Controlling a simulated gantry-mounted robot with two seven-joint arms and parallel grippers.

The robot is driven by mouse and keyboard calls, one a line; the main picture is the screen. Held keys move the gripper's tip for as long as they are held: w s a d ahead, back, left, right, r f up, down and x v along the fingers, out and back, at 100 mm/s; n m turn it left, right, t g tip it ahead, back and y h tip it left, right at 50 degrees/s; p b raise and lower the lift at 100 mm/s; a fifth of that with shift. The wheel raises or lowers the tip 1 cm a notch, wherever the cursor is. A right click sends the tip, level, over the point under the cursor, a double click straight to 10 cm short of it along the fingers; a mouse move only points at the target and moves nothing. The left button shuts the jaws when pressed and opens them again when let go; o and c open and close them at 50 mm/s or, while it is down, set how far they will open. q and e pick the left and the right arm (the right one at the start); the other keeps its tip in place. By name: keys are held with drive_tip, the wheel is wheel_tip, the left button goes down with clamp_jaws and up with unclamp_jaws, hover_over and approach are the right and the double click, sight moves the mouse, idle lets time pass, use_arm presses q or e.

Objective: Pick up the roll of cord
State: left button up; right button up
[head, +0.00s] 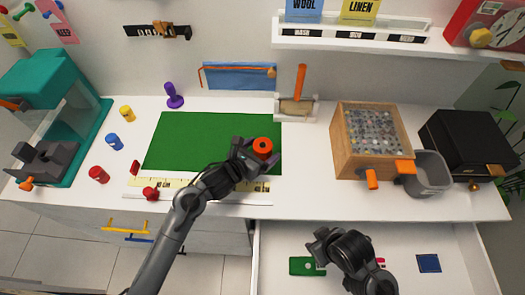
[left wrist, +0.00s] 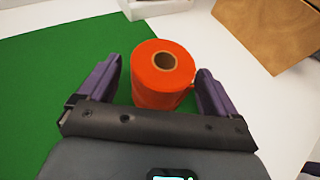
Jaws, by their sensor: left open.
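The roll of cord (head: 263,147) is an orange upright cylinder with a hole in its top. It stands near the right edge of the green mat (head: 200,135) on the white counter. My left gripper (head: 258,160) is at the roll. In the left wrist view, the roll (left wrist: 163,78) stands between the two open purple fingers of my left gripper (left wrist: 160,85). A narrow gap shows at the left finger; the right finger is very close to the roll, and I cannot tell if it touches. My right arm (head: 345,255) is over the open drawer; its fingertips cannot be made out.
A wooden box (head: 350,165) with a grey speckled top, a grey bin (head: 430,175) and a black box (head: 465,145) stand to the right. A white holder (head: 296,108) with an orange handle is behind the roll. Colored spools stand at left. An open drawer (head: 400,275) is below.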

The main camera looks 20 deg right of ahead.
use_arm(q)
drive_tip(key=shift+x, duration=1.35)
drive_tip(key=c, duration=1)
drive_tip(key=shift+c, duration=0.2)
